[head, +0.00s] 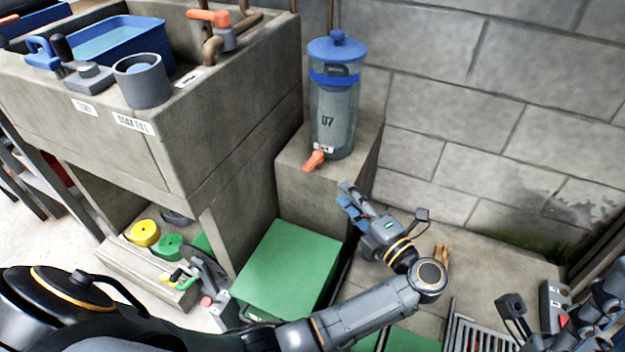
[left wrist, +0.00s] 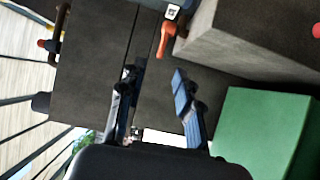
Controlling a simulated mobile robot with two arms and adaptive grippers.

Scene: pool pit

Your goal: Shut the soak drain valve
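A clear canister with a blue lid (head: 337,95), marked 07, stands on a concrete block (head: 305,178). An orange lever (head: 314,160) sticks out at its foot beside a small white tag. It also shows in the left wrist view as an orange lever (left wrist: 165,40), ahead of the fingers. Another orange lever (head: 207,17) sits on a pipe fitting at the basin's back; I cannot read which valve is the soak drain. My left gripper (head: 349,204) is open and empty, below and right of the canister's lever, apart from it. My right arm (head: 600,305) shows at the lower right; its fingers are unclear.
A concrete basin (head: 235,110) with a blue tub (head: 122,45) and grey cup (head: 143,80) fills the upper left. A green box (head: 278,268) stands below the block. Yellow (head: 142,233) and green rolls sit lower left. A block wall closes the back.

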